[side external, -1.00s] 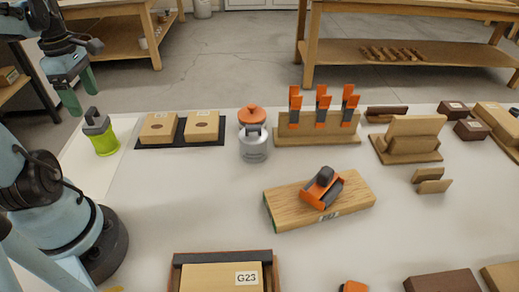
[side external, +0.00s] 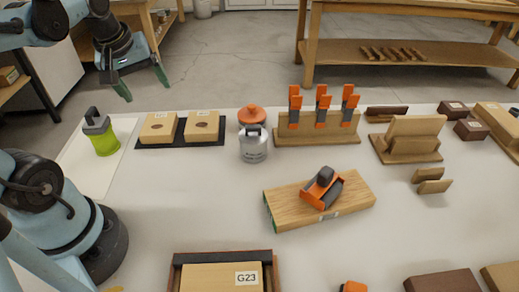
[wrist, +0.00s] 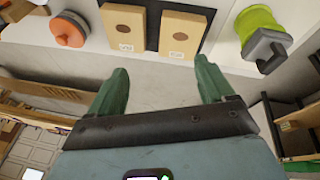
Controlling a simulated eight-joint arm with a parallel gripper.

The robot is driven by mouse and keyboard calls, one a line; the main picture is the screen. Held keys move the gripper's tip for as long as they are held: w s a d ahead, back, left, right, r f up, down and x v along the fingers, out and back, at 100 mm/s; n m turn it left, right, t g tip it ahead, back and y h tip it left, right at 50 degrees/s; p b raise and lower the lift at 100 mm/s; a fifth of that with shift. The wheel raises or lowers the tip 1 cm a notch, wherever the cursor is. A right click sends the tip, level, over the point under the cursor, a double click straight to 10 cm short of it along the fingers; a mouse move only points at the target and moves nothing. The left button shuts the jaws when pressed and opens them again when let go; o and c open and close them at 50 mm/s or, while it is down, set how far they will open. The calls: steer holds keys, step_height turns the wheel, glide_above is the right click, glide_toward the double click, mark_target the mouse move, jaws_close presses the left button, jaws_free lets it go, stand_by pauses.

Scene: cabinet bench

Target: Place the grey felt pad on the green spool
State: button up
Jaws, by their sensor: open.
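The lime green spool (side external: 106,144) stands upright at the left end of the bench. A grey block with an upright handle (side external: 96,124), which looks like the grey felt pad, sits on top of it. The wrist view shows the green spool (wrist: 258,22) at the upper right with the grey pad (wrist: 268,48) against its top end. My gripper (side external: 142,85) is open and empty, above and beyond the bench's back edge, to the right of the spool and apart from it. Its green fingers also show in the wrist view (wrist: 162,75) with nothing between them.
Two wooden blocks (side external: 201,126) lie on a black mat right of the spool. A silver canister (side external: 254,150) stands before an orange-topped item (side external: 252,115). An orange tool (side external: 321,188) lies on a wooden board (side external: 285,209). The left-centre bench is clear.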

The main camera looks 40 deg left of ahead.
steer(key=w+d+f+m+t, duration=0.1)
steer(key=d+m, duration=0.5)
steer(key=w+d+f+m+t+h, duration=0.1)
steer(key=d+m+t, duration=0.1)
steer(key=d+m, duration=0.4)
steer(key=shift+w+d+f+t+h, duration=0.2)
steer(key=shift+w+d+t+h, duration=0.1)
stand_by(0.4)
